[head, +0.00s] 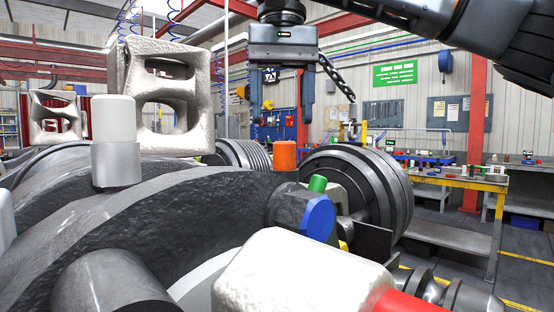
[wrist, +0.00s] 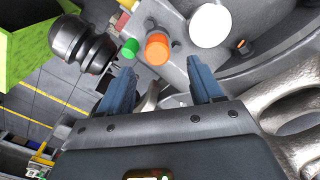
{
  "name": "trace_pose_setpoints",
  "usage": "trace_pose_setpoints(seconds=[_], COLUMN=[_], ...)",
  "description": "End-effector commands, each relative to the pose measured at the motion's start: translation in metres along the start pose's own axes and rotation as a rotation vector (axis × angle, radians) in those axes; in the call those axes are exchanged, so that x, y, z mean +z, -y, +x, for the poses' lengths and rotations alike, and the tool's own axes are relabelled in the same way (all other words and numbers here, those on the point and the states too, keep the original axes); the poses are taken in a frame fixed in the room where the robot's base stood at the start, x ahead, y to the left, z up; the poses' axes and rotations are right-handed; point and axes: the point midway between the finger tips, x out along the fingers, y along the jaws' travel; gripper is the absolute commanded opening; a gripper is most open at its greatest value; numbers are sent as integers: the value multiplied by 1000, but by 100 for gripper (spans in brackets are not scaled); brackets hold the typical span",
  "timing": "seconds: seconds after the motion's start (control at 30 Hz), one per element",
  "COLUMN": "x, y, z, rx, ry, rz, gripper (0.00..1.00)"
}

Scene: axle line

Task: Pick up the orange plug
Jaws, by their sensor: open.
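The orange plug (head: 285,155) is a short upright cylinder behind the dark curved casting in the head view. In the wrist view its round top (wrist: 157,48) shows just beyond and between the fingertips. My gripper (head: 279,115) hangs above the plug in the head view, fingers pointing down. Its two blue fingers (wrist: 162,66) are spread apart with nothing between them. A green plug (head: 317,183) stands close beside the orange one; it also shows in the wrist view (wrist: 130,47), left of the orange plug.
A blue cap (head: 318,217) and a pale block (head: 295,275) are in front. A white-topped cylinder (head: 115,140) and a rough metal casting (head: 165,95) stand left. A white round top (wrist: 208,28) lies right of the orange plug in the wrist view. A ribbed drum (head: 355,190) is behind.

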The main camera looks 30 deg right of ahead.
Motion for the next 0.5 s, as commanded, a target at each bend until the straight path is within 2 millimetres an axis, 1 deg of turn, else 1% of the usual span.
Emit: trace_pose_setpoints(seconds=[0.3, 0.4, 0.5], x=[2, 2, 2], y=[-3, -3, -3], z=[41, 50, 53], rx=[-1, 0, -1], ry=[3, 2, 1], rz=[-1, -1, -1], gripper=[65, 65, 65])
